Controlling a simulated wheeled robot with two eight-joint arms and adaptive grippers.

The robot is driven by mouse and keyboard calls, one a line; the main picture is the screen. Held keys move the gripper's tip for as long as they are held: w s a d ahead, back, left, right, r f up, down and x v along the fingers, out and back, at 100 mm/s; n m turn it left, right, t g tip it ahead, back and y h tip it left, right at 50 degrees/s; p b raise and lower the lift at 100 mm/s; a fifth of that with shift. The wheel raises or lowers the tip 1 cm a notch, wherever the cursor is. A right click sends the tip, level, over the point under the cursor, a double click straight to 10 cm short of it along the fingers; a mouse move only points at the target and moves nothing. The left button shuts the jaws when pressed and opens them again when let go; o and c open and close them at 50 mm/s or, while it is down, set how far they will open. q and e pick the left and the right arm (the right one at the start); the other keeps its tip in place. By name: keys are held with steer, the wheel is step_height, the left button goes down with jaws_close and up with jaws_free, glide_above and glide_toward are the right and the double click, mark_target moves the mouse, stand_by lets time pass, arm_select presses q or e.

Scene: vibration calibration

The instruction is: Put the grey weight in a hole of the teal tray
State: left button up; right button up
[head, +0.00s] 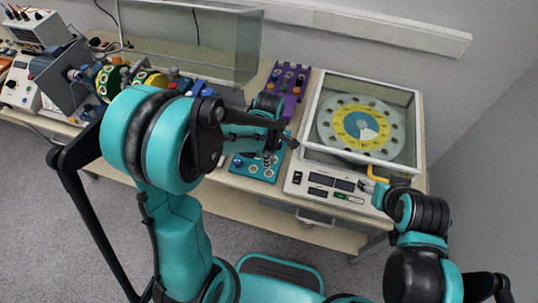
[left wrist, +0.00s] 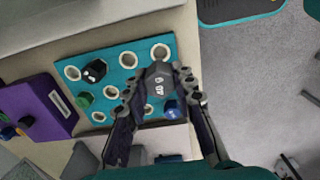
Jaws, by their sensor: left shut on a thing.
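The grey weight (left wrist: 157,84), a dark piece with white markings on its face, is between the fingers of my left gripper (left wrist: 158,90) in the left wrist view. The gripper is shut on it, over the teal tray (left wrist: 117,77). The tray has several white-rimmed holes, some empty; a black weight (left wrist: 95,71), a green one (left wrist: 83,98) and a blue one (left wrist: 170,108) stand in or at others. In the head view my left gripper (head: 268,150) hangs over the teal tray (head: 240,171) and hides part of it. My right gripper (head: 381,190) is at the bench's right front; its fingers are unclear.
A purple tray (left wrist: 36,110) stands beside the teal one. A glass-covered device with a yellow dial (head: 361,125) and a front panel (head: 335,190) stands to the right. A glass tank (head: 185,40) and instruments (head: 35,80) fill the back left.

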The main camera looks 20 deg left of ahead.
arm_select(q)
steer(key=shift+f+b, duration=2.05)
steer(key=shift+f, duration=0.8)
steer(key=shift+f+b, duration=1.15)
steer(key=o, duration=1.1)
steer(key=shift+o, duration=0.2)
step_height(320, 180, up, 12)
steer(key=shift+r, duration=0.1)
